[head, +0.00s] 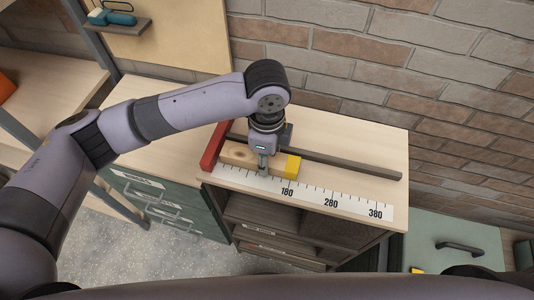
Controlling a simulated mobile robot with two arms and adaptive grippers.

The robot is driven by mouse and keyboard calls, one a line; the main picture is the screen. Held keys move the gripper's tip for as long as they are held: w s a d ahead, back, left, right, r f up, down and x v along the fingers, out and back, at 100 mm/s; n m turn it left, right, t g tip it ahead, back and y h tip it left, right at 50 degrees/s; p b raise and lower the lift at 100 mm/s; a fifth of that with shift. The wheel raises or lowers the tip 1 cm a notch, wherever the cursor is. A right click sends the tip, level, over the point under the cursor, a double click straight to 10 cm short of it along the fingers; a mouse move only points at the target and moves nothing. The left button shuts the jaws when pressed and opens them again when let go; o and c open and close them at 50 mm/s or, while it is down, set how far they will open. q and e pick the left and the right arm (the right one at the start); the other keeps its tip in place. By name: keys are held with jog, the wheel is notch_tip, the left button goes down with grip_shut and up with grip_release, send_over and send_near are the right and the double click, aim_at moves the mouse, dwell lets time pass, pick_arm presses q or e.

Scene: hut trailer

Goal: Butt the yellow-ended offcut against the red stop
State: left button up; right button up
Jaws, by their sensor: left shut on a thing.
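The offcut (237,156) is a pale wooden block with a yellow end (292,167) on its right. It lies along the white scale on the bench top, in front of a dark fence bar. The red stop (212,147) stands at the left end of the scale. The offcut's left end is right by the stop; I cannot tell whether they touch. My left gripper (263,168) points down over the middle of the offcut and is shut on it. It hides part of the block. My right gripper is not in view.
The dark fence bar (350,165) runs right along the bench (386,140). The scale (340,203) is bare right of the yellow end. A brick wall (400,60) rises behind. Green drawers (165,205) stand left, and a shelf with a teal-handled tool (112,18) hangs upper left.

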pick_arm(q)
jog(key=shift+f, duration=0.15)
jog(key=shift+w+a+p, duration=0.2)
jog(key=shift+a+p, duration=0.1)
jog(key=shift+a, duration=0.35)
dwell(0.5)
jog(key=o, duration=1.3)
jog(key=shift+r, duration=0.55)
notch_tip(320, 180, up, 11)
jog(key=shift+s, duration=0.1)
